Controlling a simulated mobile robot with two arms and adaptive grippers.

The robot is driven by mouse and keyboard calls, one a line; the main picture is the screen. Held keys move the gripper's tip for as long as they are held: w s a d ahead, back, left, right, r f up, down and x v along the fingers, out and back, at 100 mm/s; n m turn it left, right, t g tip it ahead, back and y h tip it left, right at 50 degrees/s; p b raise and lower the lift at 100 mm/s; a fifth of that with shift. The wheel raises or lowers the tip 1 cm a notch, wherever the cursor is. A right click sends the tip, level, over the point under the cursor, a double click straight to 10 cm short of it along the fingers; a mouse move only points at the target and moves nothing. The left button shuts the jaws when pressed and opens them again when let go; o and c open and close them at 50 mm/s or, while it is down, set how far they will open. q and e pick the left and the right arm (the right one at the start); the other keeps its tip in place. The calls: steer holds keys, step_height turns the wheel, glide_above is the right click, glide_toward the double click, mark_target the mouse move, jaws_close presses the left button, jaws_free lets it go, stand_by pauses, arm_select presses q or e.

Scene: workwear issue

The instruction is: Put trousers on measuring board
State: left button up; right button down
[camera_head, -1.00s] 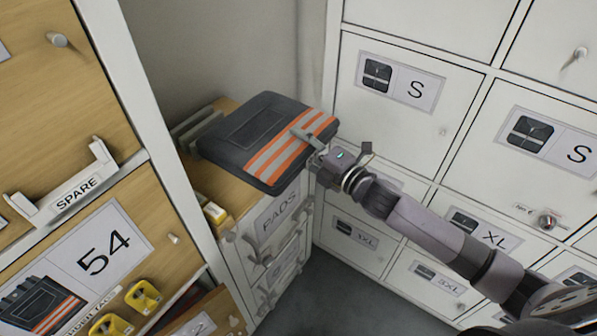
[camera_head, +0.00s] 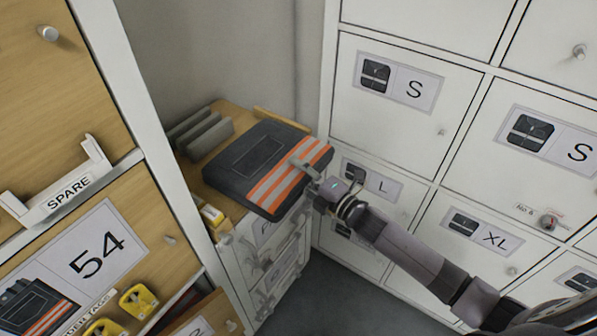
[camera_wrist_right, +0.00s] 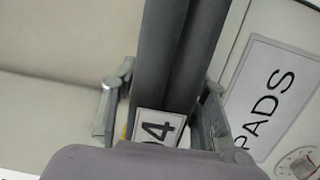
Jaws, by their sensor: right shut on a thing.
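The trousers (camera_head: 240,168) are a flat folded dark grey bundle with orange and silver stripes at the right end. My right gripper (camera_head: 303,166) is shut on their striped edge. In the right wrist view the grey folded edge (camera_wrist_right: 178,50) runs between the two fingers (camera_wrist_right: 164,95). The trousers lie over a wooden board-like top (camera_head: 232,108) on the low white cabinet and overhang its front edge. I cannot tell whether they touch it. This top may be the measuring board; most of it is hidden under the trousers. My left gripper is out of view.
Grey upright plates (camera_head: 203,134) stand at the back left of the top. A small yellow-and-white item (camera_head: 211,215) sits at its front left corner. White lockers (camera_head: 405,95) rise close on the right. A wooden locker marked 54 (camera_head: 100,250) stands at the left.

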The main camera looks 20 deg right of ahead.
steer(key=c, duration=0.9)
jaws_free()
steer(key=shift+f, duration=0.1)
steer(key=shift+c, duration=0.2)
